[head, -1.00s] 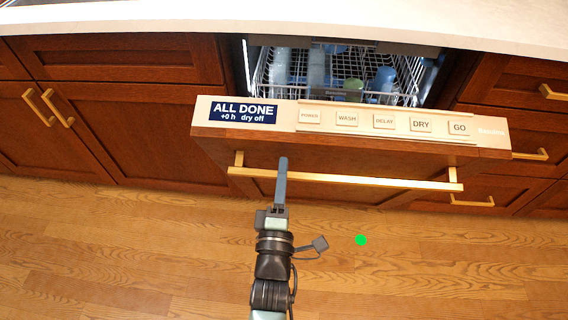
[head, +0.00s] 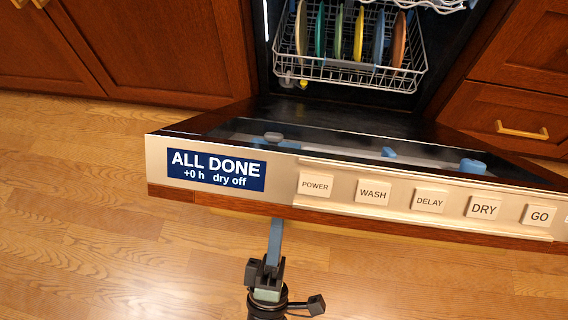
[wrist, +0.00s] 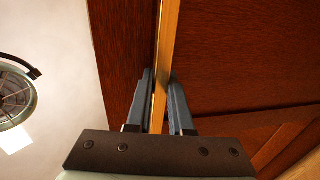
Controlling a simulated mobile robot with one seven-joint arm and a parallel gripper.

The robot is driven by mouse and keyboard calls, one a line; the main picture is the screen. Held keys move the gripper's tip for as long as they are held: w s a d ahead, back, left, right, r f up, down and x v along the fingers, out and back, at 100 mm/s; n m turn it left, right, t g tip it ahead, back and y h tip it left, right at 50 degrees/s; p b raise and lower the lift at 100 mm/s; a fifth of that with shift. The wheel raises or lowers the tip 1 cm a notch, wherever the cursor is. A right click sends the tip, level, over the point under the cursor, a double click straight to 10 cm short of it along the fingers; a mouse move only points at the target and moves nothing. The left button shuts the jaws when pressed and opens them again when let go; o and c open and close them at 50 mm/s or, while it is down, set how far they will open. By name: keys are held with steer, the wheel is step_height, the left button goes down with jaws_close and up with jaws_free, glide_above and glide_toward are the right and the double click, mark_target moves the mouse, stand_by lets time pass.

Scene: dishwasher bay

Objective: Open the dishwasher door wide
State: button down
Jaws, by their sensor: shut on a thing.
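The dishwasher door (head: 282,202) is tilted well down and out from the cavity in the head view. Its control panel with an "ALL DONE" display faces up, and part of its dark inner side shows. The gold bar handle (wrist: 170,30) runs between my fingers in the wrist view. In the head view the door's edge hides most of it. My gripper (wrist: 160,85) is shut on the handle, a finger on each side. In the head view my gripper (head: 275,235) is below the panel, with its fingertips hidden under the door's edge.
The lower rack (head: 345,75) holds several coloured plates inside the cavity. Wooden cabinets stand on both sides, with a gold drawer handle (head: 522,130) at right. The wooden floor (head: 70,200) is clear at left and in front.

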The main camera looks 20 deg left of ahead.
steer(key=s+d+f+b, duration=0.1)
steer(key=s+f+b, duration=0.4)
steer(key=f+b, duration=0.3)
steer(key=s+d+f+b, duration=0.2)
steer(key=s+f+b, duration=0.3)
steer(key=f, duration=1)
steer(key=shift+b, duration=1.8)
steer(key=c, duration=0.8)
jaws_free()
steer(key=shift+s, duration=0.1)
steer(key=shift+p+v, duration=0.5)
steer(key=shift+v, duration=3.2)
